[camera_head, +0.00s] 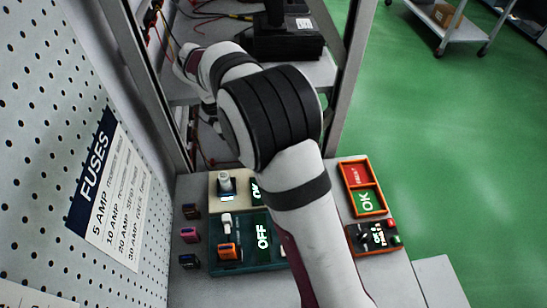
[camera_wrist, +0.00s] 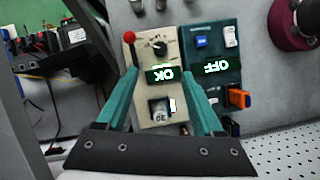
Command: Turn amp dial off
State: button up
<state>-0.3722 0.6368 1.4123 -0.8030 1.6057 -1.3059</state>
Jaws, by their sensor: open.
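A beige panel (camera_head: 241,180) with a green OK display lies on the bench, partly hidden by my arm in the head view. In the wrist view the beige panel (camera_wrist: 142,55) shows a black dial (camera_wrist: 159,47), an upside-down OK display (camera_wrist: 161,75), and a pale cylinder (camera_wrist: 160,112) in a dark recess. No amp label is readable on the dial. My gripper (camera_wrist: 160,72) is open and empty, its two teal fingers spread either side of the panel. The dial appears beyond the fingertips, between their lines. The fingers are hidden in the head view.
A teal panel (camera_head: 262,262) reading OFF, with an orange fuse (camera_head: 229,251), adjoins the beige one. A red-tipped lever (camera_wrist: 130,38) stands near the left finger. Loose fuses (camera_head: 190,236) lie beside a pegboard wall (camera_head: 50,130). An orange-framed box (camera_head: 362,187) sits right of my arm.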

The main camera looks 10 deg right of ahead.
jog(key=x, duration=1.3)
jog(key=shift+d+f, duration=0.1)
jog(key=shift+f, duration=0.25)
grip_shut()
